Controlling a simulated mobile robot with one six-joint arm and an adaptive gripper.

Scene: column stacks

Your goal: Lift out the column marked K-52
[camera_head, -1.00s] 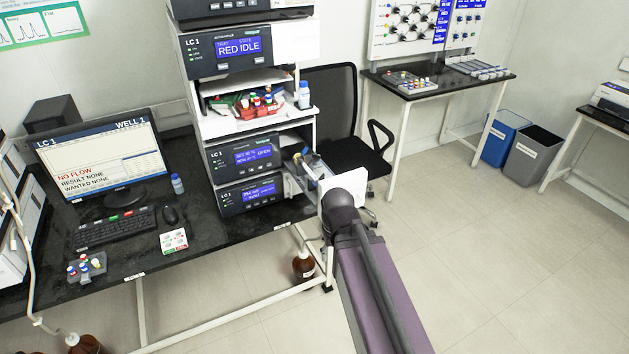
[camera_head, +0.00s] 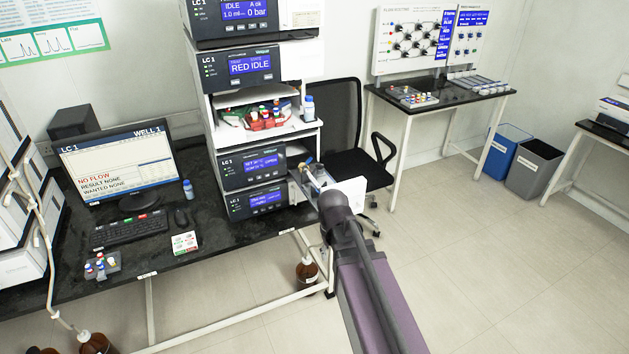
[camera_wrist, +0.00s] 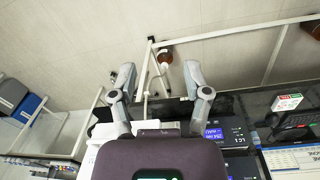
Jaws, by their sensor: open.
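I cannot make out a column marked K-52 in either view. In the head view an open drawer (camera_head: 303,187) sticks out from the right side of the LC 1 stack, with small fittings (camera_head: 316,174) in it, too small to identify. My dark arm hides part of that area, and my gripper is not visible there. In the wrist view my gripper (camera_wrist: 159,76) has its two grey fingers spread apart with nothing between them. Beyond them are the bench frame and the LC 1 module (camera_wrist: 213,134), seen upside down.
The LC 1 stack (camera_head: 250,120) stands on a black bench with a monitor (camera_head: 118,165) and keyboard (camera_head: 124,231). A black chair (camera_head: 335,118) is behind the drawer. A brown bottle (camera_head: 307,270) is below the bench. Bins (camera_head: 533,168) stand at right; floor at right is clear.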

